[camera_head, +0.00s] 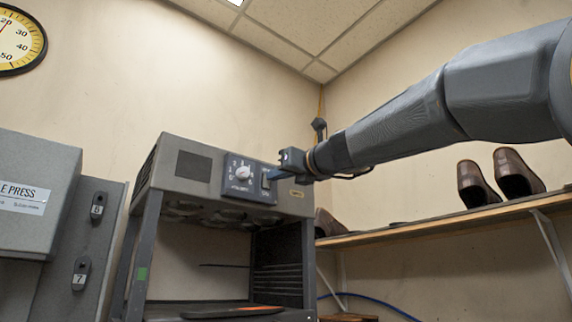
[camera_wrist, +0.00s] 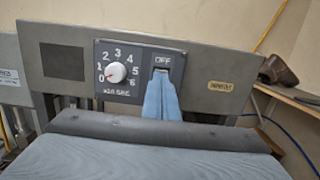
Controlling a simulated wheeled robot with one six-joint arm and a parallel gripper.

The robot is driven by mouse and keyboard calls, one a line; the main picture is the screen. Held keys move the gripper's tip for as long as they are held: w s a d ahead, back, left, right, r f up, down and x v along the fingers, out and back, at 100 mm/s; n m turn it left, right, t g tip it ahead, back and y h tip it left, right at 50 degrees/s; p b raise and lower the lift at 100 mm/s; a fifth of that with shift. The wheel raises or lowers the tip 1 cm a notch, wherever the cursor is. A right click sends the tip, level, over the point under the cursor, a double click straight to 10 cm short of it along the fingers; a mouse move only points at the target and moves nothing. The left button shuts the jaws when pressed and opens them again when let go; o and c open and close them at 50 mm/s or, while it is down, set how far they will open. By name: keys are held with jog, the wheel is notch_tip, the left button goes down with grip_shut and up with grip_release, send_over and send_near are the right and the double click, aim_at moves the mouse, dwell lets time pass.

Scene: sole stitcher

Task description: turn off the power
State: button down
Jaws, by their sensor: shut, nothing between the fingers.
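The grey machine (camera_head: 222,205) carries a dark control panel with a white dial (camera_head: 243,172) and a switch (camera_head: 265,181) to the dial's right. In the wrist view the panel (camera_wrist: 138,58) shows the numbered dial (camera_wrist: 116,72) and the switch (camera_wrist: 161,70) below an OFF label. My gripper (camera_head: 271,174) is at the switch, its blue fingers shut and empty. In the wrist view the fingertips (camera_wrist: 161,78) cover the lower part of the switch. I cannot tell whether they touch it, or which way the switch is set.
A wooden shelf (camera_head: 440,225) with brown shoes (camera_head: 477,184) runs along the right wall. Grey cabinets (camera_head: 38,190) with numbered controls stand to the left. The machine's open bay lies below the panel. A blue cable (camera_head: 375,301) hangs at lower right.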

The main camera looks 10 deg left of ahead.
jog(key=shift+w+a, duration=0.3)
jog(key=shift+a, duration=0.1)
jog(key=shift+r, duration=0.1)
